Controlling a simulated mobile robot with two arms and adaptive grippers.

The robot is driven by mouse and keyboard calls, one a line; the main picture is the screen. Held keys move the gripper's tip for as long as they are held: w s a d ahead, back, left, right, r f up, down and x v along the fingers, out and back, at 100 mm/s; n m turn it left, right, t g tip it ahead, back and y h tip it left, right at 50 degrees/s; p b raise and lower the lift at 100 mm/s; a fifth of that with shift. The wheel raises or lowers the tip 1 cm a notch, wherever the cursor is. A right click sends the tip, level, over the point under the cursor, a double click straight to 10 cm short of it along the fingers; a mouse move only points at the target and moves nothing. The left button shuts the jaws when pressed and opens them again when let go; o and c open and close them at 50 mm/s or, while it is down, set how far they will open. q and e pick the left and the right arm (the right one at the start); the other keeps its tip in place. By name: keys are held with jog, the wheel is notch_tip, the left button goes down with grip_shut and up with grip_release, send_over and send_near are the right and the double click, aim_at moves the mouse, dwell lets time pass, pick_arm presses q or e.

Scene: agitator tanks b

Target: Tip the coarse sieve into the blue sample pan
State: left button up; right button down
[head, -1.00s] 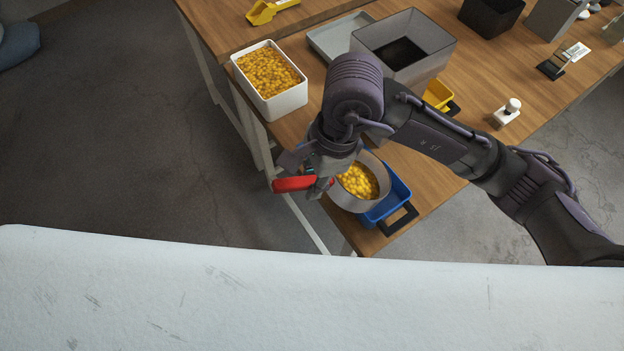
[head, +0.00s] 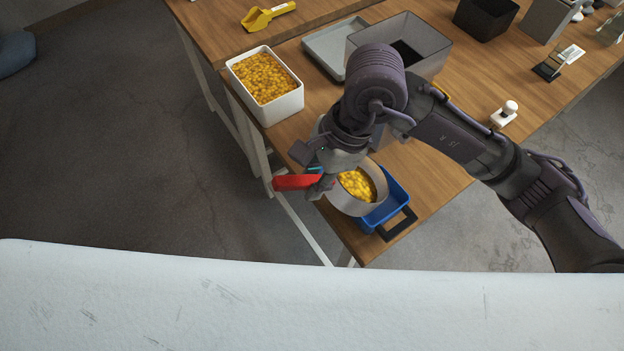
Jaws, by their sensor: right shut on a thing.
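The coarse sieve (head: 342,203) is a round grey metal ring with yellow grains (head: 357,185) in it and a red handle (head: 294,183) pointing left. My right gripper (head: 322,185) is shut on the sieve at the handle's inner end; its fingertips are partly hidden. The blue sample pan (head: 397,187), with a black handle, is at the table's front edge. The sieve overlaps the pan's left part and hides much of its inside. I cannot tell whether they touch. My left gripper is not in view.
A white tub (head: 283,107) of yellow grains stands at the left table edge. A grey tray (head: 325,51), a clear grey bin (head: 425,62) and a black bin (head: 482,20) stand behind. A white stamp-like object (head: 503,113) is at right. A yellow scoop (head: 266,16) lies at the back.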

dwell(0.3)
jog(key=shift+w+d+r+y+b, duration=0.1)
jog(key=shift+d+r+y+b, duration=0.05)
jog(key=shift+r+y+b, duration=0.2)
jog(key=shift+d+r, duration=0.15)
jog(key=shift+r, duration=0.1)
jog(key=shift+g+y, duration=0.25)
jog(key=shift+g, duration=0.05)
jog(key=shift+w+b, duration=0.1)
jog(key=shift+b, duration=0.2)
jog(key=shift+w+d+r+y+b, duration=0.1)
jog(key=shift+d+r+y+b, duration=0.15)
jog(key=shift+y+b, duration=0.05)
jog(key=shift+d+r, duration=0.1)
jog(key=shift+r, duration=0.25)
